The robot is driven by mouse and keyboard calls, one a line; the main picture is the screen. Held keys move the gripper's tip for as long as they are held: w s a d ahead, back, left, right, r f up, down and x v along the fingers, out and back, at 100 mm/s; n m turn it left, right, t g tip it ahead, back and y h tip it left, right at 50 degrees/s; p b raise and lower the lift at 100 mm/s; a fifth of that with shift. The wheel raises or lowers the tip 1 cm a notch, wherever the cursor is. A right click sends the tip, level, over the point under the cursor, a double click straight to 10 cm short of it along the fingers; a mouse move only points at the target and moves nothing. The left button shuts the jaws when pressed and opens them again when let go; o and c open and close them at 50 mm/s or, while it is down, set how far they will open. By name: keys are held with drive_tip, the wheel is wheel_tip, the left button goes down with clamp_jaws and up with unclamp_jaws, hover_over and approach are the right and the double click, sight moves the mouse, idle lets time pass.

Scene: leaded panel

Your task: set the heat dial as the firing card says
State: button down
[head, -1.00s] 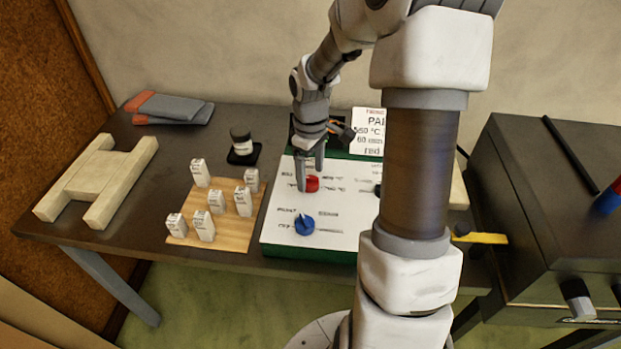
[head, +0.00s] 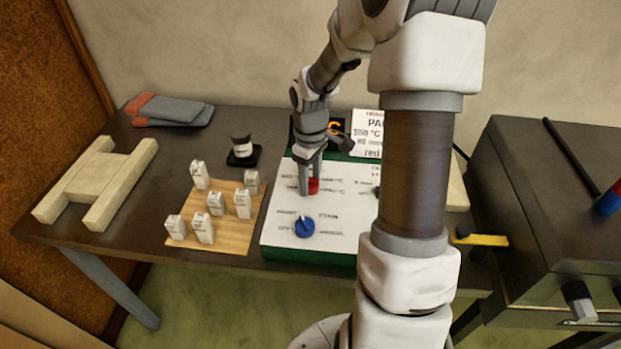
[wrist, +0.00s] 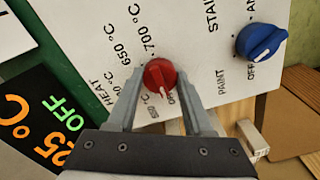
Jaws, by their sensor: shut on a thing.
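The red heat dial (wrist: 159,75) sits on the white control panel (head: 335,210). My gripper (head: 309,188) is shut on it, with one finger on each side in the wrist view (wrist: 163,88). The dial's white pointer faces down in the wrist view, towards the "550 °C" print and a label beside it that a finger partly covers. "650 °C" and "700 °C" are printed above the dial.
A blue dial (head: 305,227) is close to the red one. The black display (wrist: 45,115) shows an orange "25 °C" and a green "OFF". A wooden board (head: 220,236) with several white labelled pieces lies left of the panel. A dark kiln-like box (head: 545,240) stands right.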

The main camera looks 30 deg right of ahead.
sight(311, 180)
drive_tip(key=shift+m, duration=0.4)
drive_tip(key=m, duration=0.3)
drive_tip(key=shift+m+b, duration=0.3)
drive_tip(key=shift+b, duration=0.1)
drive_tip(key=shift+m, duration=2.1)
drive_tip(key=shift+w, duration=0.1)
drive_tip(key=shift+c, duration=1.5)
unclamp_jaws()
wheel_tip(311, 180, up, 18)
drive_tip(key=p, duration=0.1)
drive_tip(key=shift+f, duration=0.25)
